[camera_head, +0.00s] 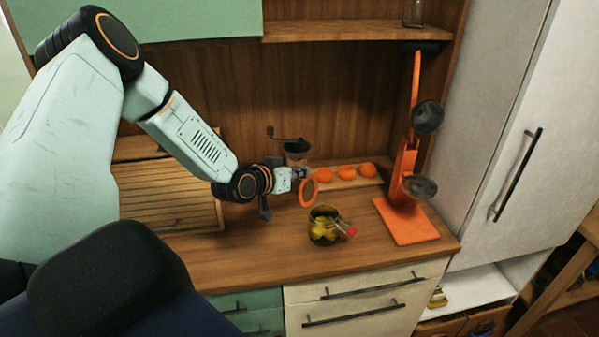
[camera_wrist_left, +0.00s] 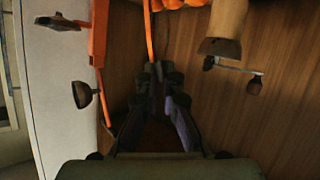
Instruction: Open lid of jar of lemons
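The jar of lemons (camera_head: 324,229) stands upright on the wooden counter in the head view, with yellow lemons inside and a wire clip with a red end (camera_head: 351,232) at its right. Its mouth is uncovered. The round lid with an orange rim (camera_head: 309,192) stands on edge above the jar's back left rim; I cannot tell whether it is joined there. My left gripper (camera_head: 297,177) is at the lid. In the left wrist view its fingers (camera_wrist_left: 160,78) come together at the lid, an orange strip (camera_wrist_left: 150,35) seen edge-on. The jar is hidden there. My right gripper is out of view.
An orange stand (camera_head: 405,228) with two dark bowls is right of the jar. A coffee grinder (camera_head: 297,154) and several oranges (camera_head: 347,173) are behind. A slatted wooden box (camera_head: 165,195) is at left. The counter's front strip is clear.

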